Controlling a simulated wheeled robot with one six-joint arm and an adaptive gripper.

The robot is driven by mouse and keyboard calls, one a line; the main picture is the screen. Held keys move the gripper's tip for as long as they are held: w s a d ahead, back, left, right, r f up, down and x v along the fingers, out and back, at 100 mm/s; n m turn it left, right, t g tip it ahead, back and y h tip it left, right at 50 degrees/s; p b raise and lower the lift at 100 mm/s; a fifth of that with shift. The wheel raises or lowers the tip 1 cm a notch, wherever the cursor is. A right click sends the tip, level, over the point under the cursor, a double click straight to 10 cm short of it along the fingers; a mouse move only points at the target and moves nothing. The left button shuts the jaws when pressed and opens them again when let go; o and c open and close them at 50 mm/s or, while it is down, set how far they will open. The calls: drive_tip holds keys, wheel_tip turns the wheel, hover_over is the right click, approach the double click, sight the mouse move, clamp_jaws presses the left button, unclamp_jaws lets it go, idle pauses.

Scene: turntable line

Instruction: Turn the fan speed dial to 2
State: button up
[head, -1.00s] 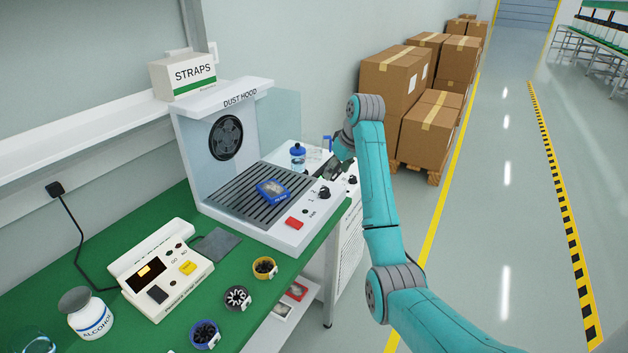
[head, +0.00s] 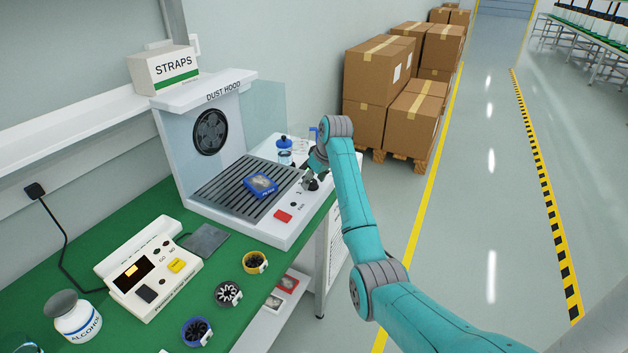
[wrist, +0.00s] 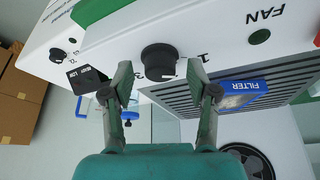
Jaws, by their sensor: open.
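The fan speed dial (wrist: 158,62) is a round black knob on the white front panel of the dust hood (head: 205,220). In the wrist view it sits between the two spread fingers of my gripper (wrist: 160,80), with a gap on each side. A small pale mark shows at the knob's lower edge.
A blue filter (head: 261,185) lies on the hood's slatted grille. A red switch (head: 283,216) is on the panel near the dial. Another black knob (wrist: 57,54) is beyond the left finger. Cartons (head: 385,85) stand on a pallet farther back.

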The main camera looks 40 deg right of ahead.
drive_tip(key=shift+c, duration=0.3)
clamp_jaws()
drive_tip(key=shift+a+m, duration=0.1)
drive_tip(key=shift+m, duration=0.3)
drive_tip(key=m+h, duration=0.1)
drive_tip(key=m, duration=0.1)
drive_tip(key=m+h, duration=0.1)
drive_tip(key=m, duration=0.1)
drive_tip(key=shift+w+a+m+g, duration=0.1)
drive_tip(key=shift+a+m+g, duration=0.05)
drive_tip(key=shift+m+g, duration=0.2)
drive_tip(key=m+h, duration=0.1)
drive_tip(key=m, duration=0.2)
drive_tip(key=m+g, duration=0.1)
drive_tip(key=m, duration=0.2)
drive_tip(key=shift+w+a+g+h, duration=0.15)
drive_tip(key=shift+g+h, duration=0.1)
drive_tip(key=shift+h, duration=0.15)
drive_tip(key=shift+m, duration=0.35)
